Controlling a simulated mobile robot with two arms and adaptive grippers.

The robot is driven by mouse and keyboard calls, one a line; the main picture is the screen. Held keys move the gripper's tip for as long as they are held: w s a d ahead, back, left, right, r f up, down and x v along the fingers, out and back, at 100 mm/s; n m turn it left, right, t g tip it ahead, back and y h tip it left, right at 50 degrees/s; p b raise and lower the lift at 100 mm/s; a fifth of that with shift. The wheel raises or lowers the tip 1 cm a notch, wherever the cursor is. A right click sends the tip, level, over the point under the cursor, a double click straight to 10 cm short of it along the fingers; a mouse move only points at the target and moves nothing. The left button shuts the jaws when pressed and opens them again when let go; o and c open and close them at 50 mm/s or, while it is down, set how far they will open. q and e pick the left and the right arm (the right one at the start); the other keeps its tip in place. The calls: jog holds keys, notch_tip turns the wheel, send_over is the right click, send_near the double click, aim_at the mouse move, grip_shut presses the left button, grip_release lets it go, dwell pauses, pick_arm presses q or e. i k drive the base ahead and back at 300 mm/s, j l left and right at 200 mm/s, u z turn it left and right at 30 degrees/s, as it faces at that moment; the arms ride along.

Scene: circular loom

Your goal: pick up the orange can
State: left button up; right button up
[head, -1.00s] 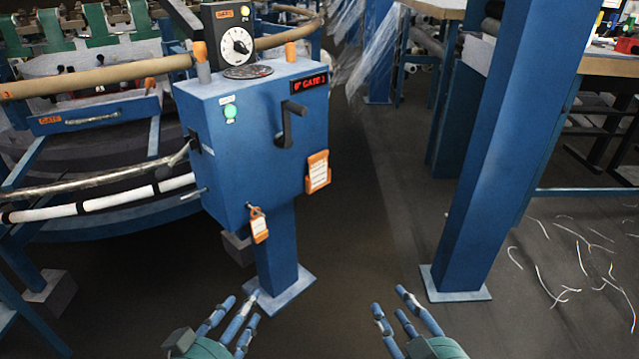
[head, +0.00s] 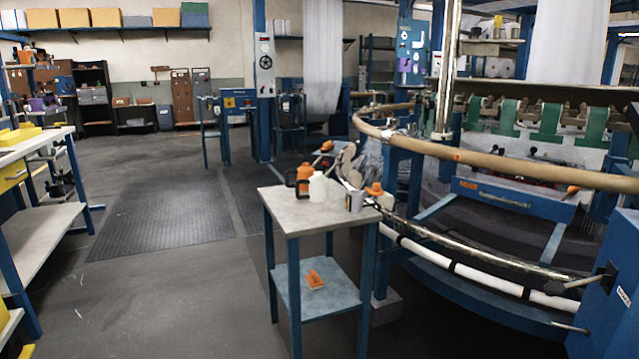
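A small side table (head: 277,204) with a grey top and blue legs stands at the centre of the head view. An orange can (head: 304,181) with a dark handle-like part at its left stands upright near the back left of its top. A small grey cup or tin (head: 354,201) and another orange item (head: 374,189) are at the right of the top. Neither of my grippers is in view.
The loom's curved rail (head: 470,158) and white-and-black tube (head: 470,272) run close at the right. A workbench (head: 30,140) stands at the left. The floor between bench and table is mostly clear.

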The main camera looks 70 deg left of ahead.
aim_at(305, 172)
jog(key=u, duration=2.2)
